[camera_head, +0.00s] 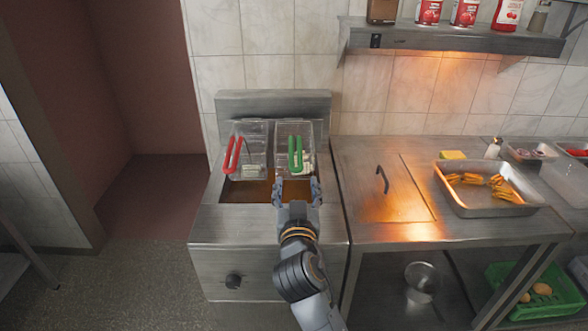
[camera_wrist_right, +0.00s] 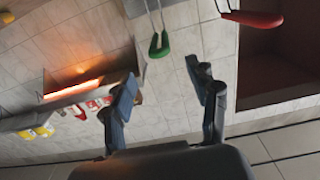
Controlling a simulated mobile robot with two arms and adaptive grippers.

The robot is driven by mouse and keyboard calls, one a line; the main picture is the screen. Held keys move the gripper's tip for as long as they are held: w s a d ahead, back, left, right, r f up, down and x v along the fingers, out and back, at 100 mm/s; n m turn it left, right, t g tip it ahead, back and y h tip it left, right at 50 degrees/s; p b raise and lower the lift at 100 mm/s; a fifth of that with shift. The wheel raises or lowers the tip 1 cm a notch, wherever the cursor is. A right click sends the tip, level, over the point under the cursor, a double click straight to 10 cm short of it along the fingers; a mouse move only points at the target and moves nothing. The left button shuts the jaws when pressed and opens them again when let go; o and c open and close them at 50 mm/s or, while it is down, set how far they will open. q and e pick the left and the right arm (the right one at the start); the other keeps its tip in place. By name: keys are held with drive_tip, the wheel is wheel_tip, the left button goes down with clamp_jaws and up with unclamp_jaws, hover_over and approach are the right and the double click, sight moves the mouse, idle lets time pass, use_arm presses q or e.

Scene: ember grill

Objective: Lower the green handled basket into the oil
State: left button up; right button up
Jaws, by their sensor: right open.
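The green handled basket stands at the right of the fryer, its green handle (camera_head: 295,154) pointing toward me. The wire basket (camera_head: 308,138) hangs at the back above the brown oil (camera_head: 248,191). My right gripper (camera_head: 296,183) is open just in front of and below the green handle, with no contact that I can make out. In the wrist view the green handle (camera_wrist_right: 159,45) shows beyond the open fingers of my right gripper (camera_wrist_right: 163,92), which hold nothing. A red handled basket (camera_head: 233,155) hangs beside it on the left. My left gripper is out of view.
The steel fryer (camera_head: 217,222) has a knob on its front. To its right, a counter (camera_head: 356,153) bears a lid with a handle and a tray (camera_head: 487,211) of fries. A shelf (camera_head: 455,41) with cans and bottles is above.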

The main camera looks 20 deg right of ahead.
drive_tip(key=p+x, duration=0.3)
drive_tip(key=x, duration=0.9)
drive_tip(key=shift+w, duration=0.3)
drive_tip(key=shift+d+f, duration=0.1)
drive_tip(key=shift+c, duration=0.5)
clamp_jaws()
wheel_tip(320, 180, up, 5)
drive_tip(key=p, duration=0.3)
drive_tip(key=shift+p, duration=0.3)
drive_tip(key=shift+s, duration=0.1)
